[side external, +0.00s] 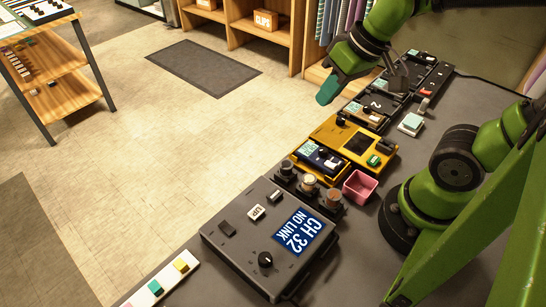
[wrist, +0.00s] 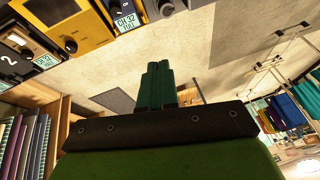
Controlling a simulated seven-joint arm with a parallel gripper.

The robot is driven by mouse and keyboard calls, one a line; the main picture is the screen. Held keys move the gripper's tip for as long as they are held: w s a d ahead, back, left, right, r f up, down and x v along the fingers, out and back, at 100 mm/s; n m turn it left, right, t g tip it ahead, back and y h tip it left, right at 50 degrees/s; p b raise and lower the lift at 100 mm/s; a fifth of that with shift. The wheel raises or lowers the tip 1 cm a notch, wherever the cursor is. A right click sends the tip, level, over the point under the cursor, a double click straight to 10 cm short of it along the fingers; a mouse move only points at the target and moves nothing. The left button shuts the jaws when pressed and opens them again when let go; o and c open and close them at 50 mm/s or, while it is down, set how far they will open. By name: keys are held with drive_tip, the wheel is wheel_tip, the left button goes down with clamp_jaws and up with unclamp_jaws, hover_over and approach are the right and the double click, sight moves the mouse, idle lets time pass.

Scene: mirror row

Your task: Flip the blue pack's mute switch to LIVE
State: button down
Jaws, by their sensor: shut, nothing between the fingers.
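The blue pack (side external: 319,161) lies in the yellow dock (side external: 372,133) on the dark counter, at its left end. It has a small pale screen and dark knobs or switches on its face; I cannot tell which is the mute switch or how it is set. In the wrist view the blue pack (wrist: 124,7) is at the top edge, partly cut off, its screen reading CH 32 and probably FULL. My gripper (side external: 328,92) is shut and empty, up and away from the pack, beyond the counter's far edge. Its teal fingers (wrist: 157,85) are together in the wrist view.
A grey console (side external: 240,240) reading CH 32 NO LINK stands nearer the camera. Several round knobbed pieces (side external: 309,182) and a pink bin (side external: 360,187) are beside the dock. Dark units (side external: 376,103), one marked 2, line the far counter. A white block with a pale button (side external: 411,123) sits right.

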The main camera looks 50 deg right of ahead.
sight(336, 166)
drive_tip(key=f+n+g, duration=0.1)
drive_tip(key=n+g, duration=0.1)
drive_tip(key=n, duration=0.4)
drive_tip(key=d+f+n+g+h, duration=0.1)
drive_tip(key=n+g, duration=0.1)
drive_tip(key=n, duration=0.5)
drive_tip(key=s+d+n+g, duration=0.1)
drive_tip(key=n+g, duration=0.1)
drive_tip(key=n, duration=0.4)
drive_tip(key=shift+d+f+h, duration=0.1)
drive_tip(key=shift+f+h, duration=0.2)
drive_tip(key=shift+f, duration=0.1)
drive_tip(key=f, duration=0.4)
drive_tip(key=s+f, duration=0.1)
drive_tip(key=f, duration=0.9)
drive_tip(key=shift+s, duration=0.4)
drive_tip(key=shift+s+f, duration=0.2)
drive_tip(key=shift+f, duration=0.1)
